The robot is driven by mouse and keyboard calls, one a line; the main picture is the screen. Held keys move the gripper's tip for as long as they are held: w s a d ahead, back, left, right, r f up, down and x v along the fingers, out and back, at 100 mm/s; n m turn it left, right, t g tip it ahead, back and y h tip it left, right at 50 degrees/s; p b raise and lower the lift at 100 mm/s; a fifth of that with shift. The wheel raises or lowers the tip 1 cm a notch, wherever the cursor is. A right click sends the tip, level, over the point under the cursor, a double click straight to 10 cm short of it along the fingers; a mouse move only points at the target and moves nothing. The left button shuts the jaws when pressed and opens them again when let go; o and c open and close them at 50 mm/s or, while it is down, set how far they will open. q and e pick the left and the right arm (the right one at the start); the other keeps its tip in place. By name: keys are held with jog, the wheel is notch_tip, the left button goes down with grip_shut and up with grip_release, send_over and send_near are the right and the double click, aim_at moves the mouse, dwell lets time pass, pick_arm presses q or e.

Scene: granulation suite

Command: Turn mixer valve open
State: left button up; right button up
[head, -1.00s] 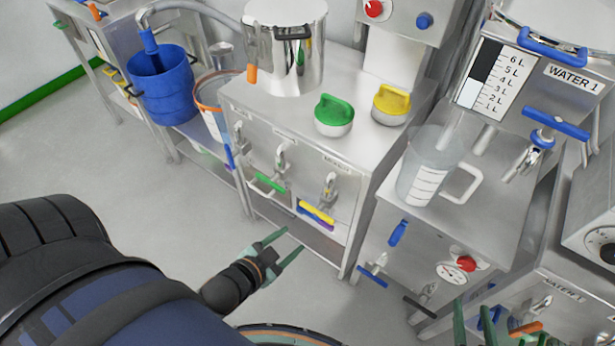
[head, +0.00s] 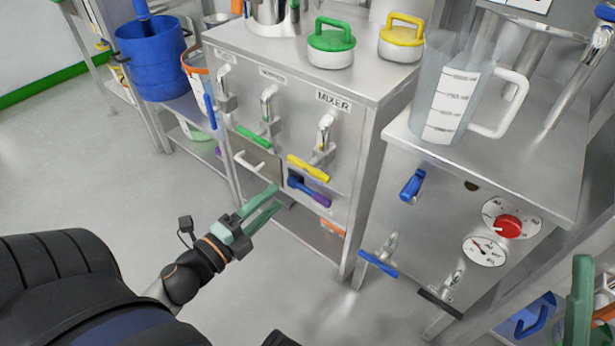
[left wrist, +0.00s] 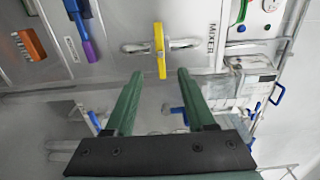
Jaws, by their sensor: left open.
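The mixer valve is under the MIXER label on the cabinet front, with a yellow handle (head: 308,168) on a metal pipe fitting (head: 325,135). In the left wrist view the yellow handle (left wrist: 160,45) lies lengthwise up the picture, its near end lined up between my fingertips. My left gripper (head: 277,198) is open and empty, below and left of the handle in the head view and apart from it. Its green fingers also show in the left wrist view (left wrist: 160,76). A green finger of my right gripper (head: 580,300) shows at the right edge; its opening is unclear.
A green-handled valve (head: 254,137) is left of the mixer valve. A blue and purple handled item (head: 310,192) sits just below the yellow handle. To the right, a steel stand (head: 470,185) carries a clear jug (head: 450,95). Open floor lies in front of the cabinet.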

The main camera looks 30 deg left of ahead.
aim_at(306, 170)
pick_arm(q)
jog(key=w, duration=0.8)
jog(key=w+d, duration=0.1)
jog(key=w, duration=0.3)
jog(key=shift+w+b, duration=0.1)
jog(key=shift+b, duration=0.3)
grip_shut()
